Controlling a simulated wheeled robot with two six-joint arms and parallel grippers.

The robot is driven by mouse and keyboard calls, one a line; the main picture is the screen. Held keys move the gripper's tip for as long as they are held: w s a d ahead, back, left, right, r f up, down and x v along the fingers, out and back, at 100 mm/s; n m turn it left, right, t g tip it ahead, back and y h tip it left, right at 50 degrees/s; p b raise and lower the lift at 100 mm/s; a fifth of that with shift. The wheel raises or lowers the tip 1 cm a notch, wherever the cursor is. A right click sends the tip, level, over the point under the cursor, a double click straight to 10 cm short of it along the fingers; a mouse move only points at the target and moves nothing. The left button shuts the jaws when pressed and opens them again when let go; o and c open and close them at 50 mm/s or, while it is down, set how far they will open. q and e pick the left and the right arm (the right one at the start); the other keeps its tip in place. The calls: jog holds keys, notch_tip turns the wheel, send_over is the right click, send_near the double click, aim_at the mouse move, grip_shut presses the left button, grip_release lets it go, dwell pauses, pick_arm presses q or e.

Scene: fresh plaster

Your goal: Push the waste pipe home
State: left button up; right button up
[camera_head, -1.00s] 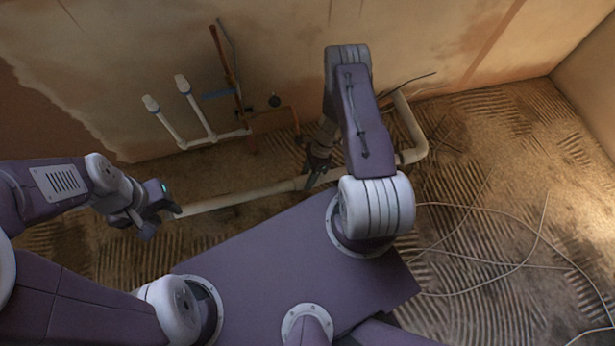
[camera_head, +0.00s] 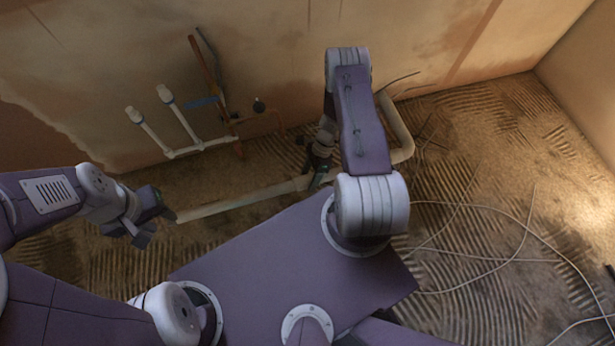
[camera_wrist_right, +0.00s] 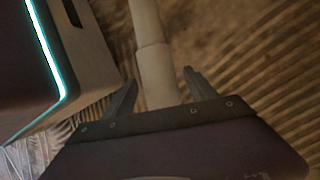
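The cream waste pipe (camera_head: 245,200) lies low along the floor, its left end just right of my left gripper. A thicker collar shows on it in the right wrist view (camera_wrist_right: 157,75). My left gripper (camera_head: 155,226) looks open, with its fingers apart and no pipe visibly between them. My right gripper (camera_head: 318,172) is at the pipe, partly hidden by my forearm. In the right wrist view its fingers (camera_wrist_right: 161,85) stand on either side of the pipe, with a small gap at the right finger.
A cream elbow pipe (camera_head: 402,135) bends up to the wall on the right. Two capped white pipes (camera_head: 180,115) and a copper pipe (camera_head: 212,80) stand at the wall. Loose pale cables (camera_head: 500,262) lie on the ridged floor at right.

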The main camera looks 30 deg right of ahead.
jog(key=shift+r+p, duration=0.3)
jog(key=shift+r, duration=0.05)
jog(key=p+v, duration=0.5)
jog(key=v, duration=0.3)
jog(key=shift+d+r, duration=0.15)
